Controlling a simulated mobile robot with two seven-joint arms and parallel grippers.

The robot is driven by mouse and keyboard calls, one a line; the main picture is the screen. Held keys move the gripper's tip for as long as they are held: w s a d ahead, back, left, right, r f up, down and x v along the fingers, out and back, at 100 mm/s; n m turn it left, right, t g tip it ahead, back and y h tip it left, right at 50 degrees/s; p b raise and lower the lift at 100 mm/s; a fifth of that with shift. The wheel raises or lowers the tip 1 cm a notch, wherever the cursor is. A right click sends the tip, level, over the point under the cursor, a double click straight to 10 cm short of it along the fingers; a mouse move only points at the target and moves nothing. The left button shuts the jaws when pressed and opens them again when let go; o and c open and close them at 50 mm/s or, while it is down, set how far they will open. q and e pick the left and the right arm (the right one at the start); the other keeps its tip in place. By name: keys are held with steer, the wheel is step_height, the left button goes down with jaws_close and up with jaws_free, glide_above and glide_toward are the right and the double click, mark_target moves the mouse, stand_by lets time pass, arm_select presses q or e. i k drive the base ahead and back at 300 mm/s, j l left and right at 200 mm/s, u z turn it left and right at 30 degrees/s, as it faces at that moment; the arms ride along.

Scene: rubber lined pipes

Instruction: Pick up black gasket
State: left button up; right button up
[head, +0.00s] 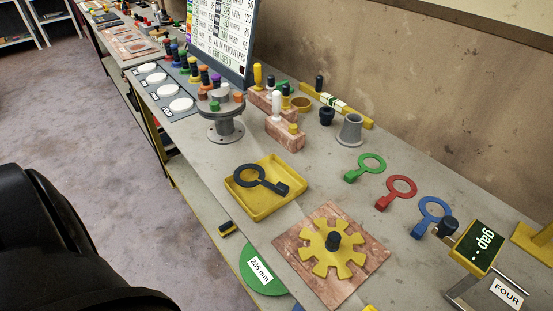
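The black gasket (261,180) is a flat ring with a square-ended tab. It lies in a shallow yellow tray (247,208) on the grey bench. Its ring is toward the left of the tray and its tab points right, toward the tray's right edge. Nothing covers it. Neither of my grippers shows in the head view.
Green (371,163), red (402,188) and blue (434,210) gaskets lie right of the tray. A yellow gear (318,251) sits on a brown plate in front. A grey flanged stand (226,132) is behind. A large black rounded form (55,235) fills the lower left.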

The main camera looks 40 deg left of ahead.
mark_target(281, 189)
steer(key=j+u, duration=0.25)
steer(key=u, duration=0.25)
steer(key=j+u, duration=0.3)
steer(key=u, duration=0.15)
